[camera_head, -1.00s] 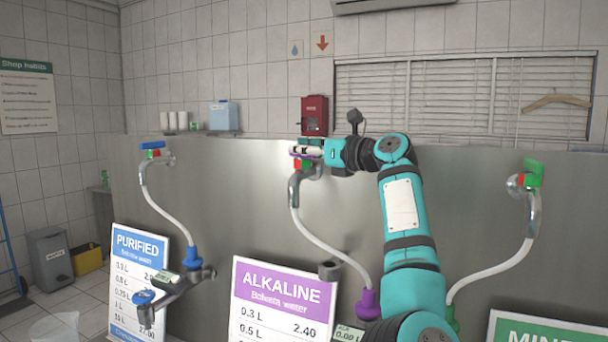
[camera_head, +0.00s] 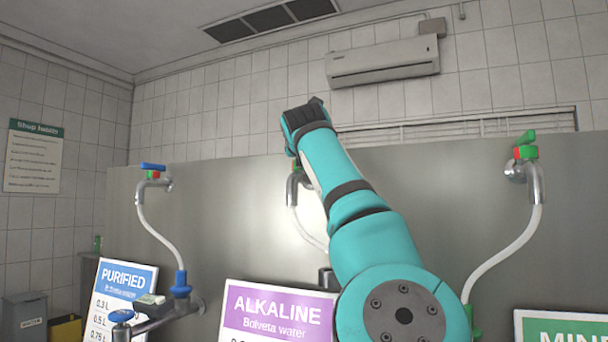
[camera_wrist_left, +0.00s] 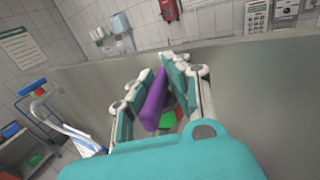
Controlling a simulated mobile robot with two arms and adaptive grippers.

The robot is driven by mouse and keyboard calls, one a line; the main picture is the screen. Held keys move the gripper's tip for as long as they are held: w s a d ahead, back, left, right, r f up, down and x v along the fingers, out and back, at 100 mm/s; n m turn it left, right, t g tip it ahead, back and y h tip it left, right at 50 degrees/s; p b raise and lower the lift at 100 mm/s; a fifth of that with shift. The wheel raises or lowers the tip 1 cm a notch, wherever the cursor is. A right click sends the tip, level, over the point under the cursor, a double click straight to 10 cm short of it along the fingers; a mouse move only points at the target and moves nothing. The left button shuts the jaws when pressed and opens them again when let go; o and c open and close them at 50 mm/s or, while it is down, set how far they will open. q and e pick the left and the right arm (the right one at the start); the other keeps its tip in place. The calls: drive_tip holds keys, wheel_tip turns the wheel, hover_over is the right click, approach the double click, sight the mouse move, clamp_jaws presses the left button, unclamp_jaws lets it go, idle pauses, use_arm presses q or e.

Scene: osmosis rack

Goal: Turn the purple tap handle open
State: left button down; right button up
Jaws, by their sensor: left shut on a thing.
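The purple tap handle (camera_wrist_left: 152,100) is a flat paddle between the fingers of my left gripper (camera_wrist_left: 152,86) in the left wrist view. The fingers are shut on it, and red and green parts show just below it. In the head view, my left arm's wrist covers the handle and gripper. The metal alkaline tap (camera_head: 295,187) shows partly beside the arm, with its white hose running down. My right gripper is not in view.
The steel panel (camera_head: 235,210) stands behind the taps. The blue-handled tap (camera_head: 152,172) is at left and the green-handled tap (camera_head: 525,160) at right, both clear of my arm. The alkaline sign (camera_head: 275,310) is below.

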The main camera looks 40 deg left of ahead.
use_arm(q)
drive_tip(key=shift+s+a+f+m+t+h+b, duration=0.1)
drive_tip(key=shift+a+f+m+t+h+b, duration=0.1)
drive_tip(key=shift+m+t+h+b, duration=0.3)
drive_tip(key=shift+r, duration=0.1)
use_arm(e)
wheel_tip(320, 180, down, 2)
use_arm(q)
drive_tip(key=shift+r, duration=0.1)
drive_tip(key=c, duration=1.5)
unclamp_jaws()
drive_tip(key=shift+o, duration=0.8)
drive_tip(key=shift+s+a, duration=0.1)
drive_tip(key=shift+a, duration=0.15)
drive_tip(key=shift+d, duration=0.2)
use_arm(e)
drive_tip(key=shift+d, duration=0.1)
